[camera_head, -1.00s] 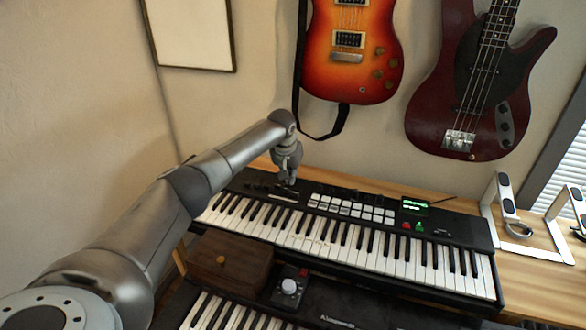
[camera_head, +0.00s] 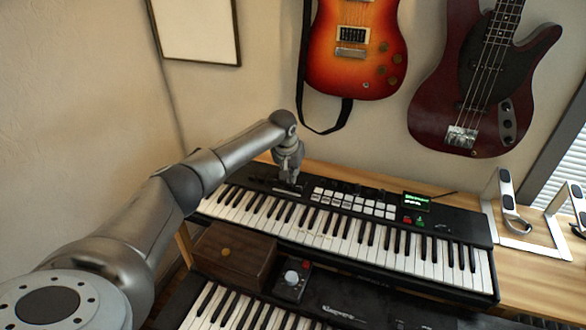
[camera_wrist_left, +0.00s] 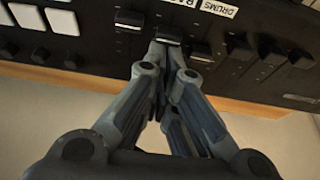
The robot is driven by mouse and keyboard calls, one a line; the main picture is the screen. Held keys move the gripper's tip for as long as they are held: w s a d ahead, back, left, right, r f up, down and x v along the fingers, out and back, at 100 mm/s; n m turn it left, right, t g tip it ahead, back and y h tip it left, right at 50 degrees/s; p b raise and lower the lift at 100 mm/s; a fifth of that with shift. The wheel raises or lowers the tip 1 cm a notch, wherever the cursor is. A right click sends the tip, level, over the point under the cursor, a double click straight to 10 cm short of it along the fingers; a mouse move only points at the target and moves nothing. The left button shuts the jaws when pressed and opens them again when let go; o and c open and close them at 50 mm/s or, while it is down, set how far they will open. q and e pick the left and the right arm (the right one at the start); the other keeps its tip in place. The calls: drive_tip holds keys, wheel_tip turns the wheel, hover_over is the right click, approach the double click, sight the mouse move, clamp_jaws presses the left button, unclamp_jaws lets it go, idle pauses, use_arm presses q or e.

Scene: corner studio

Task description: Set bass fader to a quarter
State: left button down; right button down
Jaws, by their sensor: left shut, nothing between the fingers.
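The upper keyboard (camera_head: 455,230) has a black panel with a fader section at its left end. My left gripper (camera_head: 289,182) is over that section, pointing down. In the left wrist view, the shut, empty fingertips (camera_wrist_left: 170,46) are at a dark fader cap (camera_wrist_left: 168,34) below a white label partly cut off, reading "BA". They look close to or touching this cap; contact cannot be told. The fader cap (camera_wrist_left: 202,53) to its right lies below the "DRUMS" label (camera_wrist_left: 215,9). My right gripper is not in view.
Other fader caps (camera_wrist_left: 130,20) stand close on both sides. White pads (camera_head: 355,202) lie right of the faders. A wooden box (camera_head: 235,255) and a small knob unit (camera_head: 291,280) sit on a lower keyboard (camera_head: 370,315). Guitars (camera_head: 355,50) hang on the wall behind.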

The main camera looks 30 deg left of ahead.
use_arm(q)
drive_tip(key=shift+s+r, duration=0.15)
drive_tip(key=shift+s, duration=0.15)
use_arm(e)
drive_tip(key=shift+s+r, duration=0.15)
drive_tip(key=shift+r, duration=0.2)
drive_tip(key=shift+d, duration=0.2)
